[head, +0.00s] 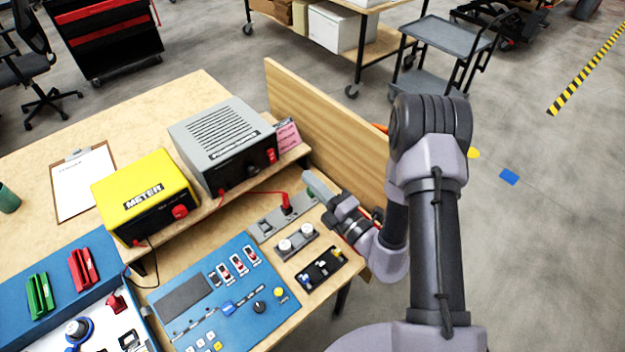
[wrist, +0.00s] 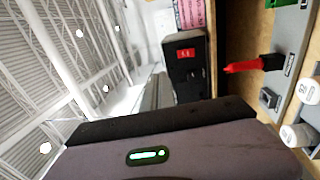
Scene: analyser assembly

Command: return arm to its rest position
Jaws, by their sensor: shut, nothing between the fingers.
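My gripper (head: 321,187) is at the right side of the workbench in the head view, beside the wooden side panel (head: 325,120). It is shut and empty, just right of the red plug (head: 286,203) on a grey socket plate. My arm bends high at the right and comes down to the bench edge. In the wrist view my gripper's dark body with a green light fills the bottom; its fingertips do not show clearly. The red plug (wrist: 255,65) is at the right there.
A grey power supply (head: 222,140) and a yellow meter (head: 145,190) stand on a raised shelf. Two white knobs (head: 296,238), a dark terminal block (head: 322,268) and a blue panel (head: 235,300) lie in front. Open floor lies right of the bench.

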